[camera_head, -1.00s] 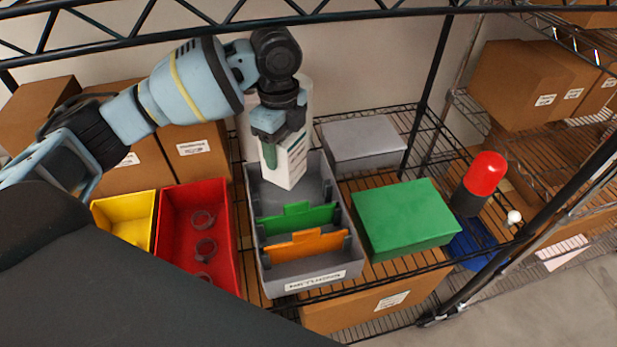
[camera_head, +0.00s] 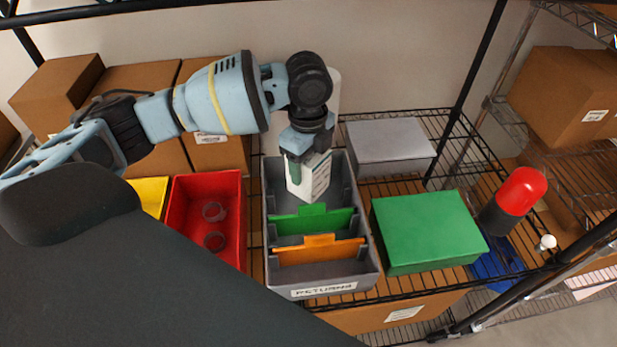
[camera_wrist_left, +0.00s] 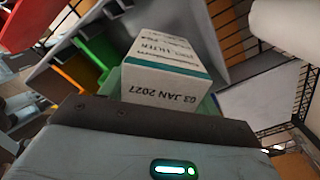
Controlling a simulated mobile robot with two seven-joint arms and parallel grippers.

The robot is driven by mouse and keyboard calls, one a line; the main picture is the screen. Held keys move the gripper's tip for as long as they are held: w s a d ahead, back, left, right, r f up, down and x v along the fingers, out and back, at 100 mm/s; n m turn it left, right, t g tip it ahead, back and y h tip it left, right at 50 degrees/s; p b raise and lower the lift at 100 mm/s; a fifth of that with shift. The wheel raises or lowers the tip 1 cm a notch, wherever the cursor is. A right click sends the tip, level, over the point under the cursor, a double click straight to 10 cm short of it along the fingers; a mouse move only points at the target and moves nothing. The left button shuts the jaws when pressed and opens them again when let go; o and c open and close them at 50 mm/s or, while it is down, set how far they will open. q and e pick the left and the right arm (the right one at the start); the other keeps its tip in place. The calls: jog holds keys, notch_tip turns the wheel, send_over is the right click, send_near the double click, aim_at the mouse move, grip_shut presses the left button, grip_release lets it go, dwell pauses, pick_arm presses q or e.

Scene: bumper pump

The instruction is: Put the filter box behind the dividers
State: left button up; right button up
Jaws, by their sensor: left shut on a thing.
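The filter box (camera_head: 312,180), white with green print and a dated label, is held by my left gripper (camera_head: 302,158), which is shut on it. The box is upright, low in the rear section of the grey bin (camera_head: 352,280), behind the green divider (camera_head: 312,220) and the orange divider (camera_head: 318,251). Whether its base touches the bin floor cannot be told. The left wrist view shows the box (camera_wrist_left: 170,70) between my fingers, with the green divider (camera_wrist_left: 100,48) and orange divider (camera_wrist_left: 80,70) to the left. My right gripper is not in view.
A red bin (camera_head: 207,197) with clear rings and a yellow bin (camera_head: 148,192) stand left of the grey bin. A green box (camera_head: 425,230) and a grey box (camera_head: 388,146) stand to its right. A red-capped cylinder (camera_head: 515,200) is farther right. The wire shelf has upright posts.

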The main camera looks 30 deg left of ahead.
pick_arm(q)
jog(key=shift+f, duration=2.4)
jog(key=shift+f, duration=0.1)
jog(key=o, duration=1.3)
notch_tip(320, 180, up, 12)
jog(key=shift+r+p, duration=0.1)
jog(key=shift+p, duration=0.25)
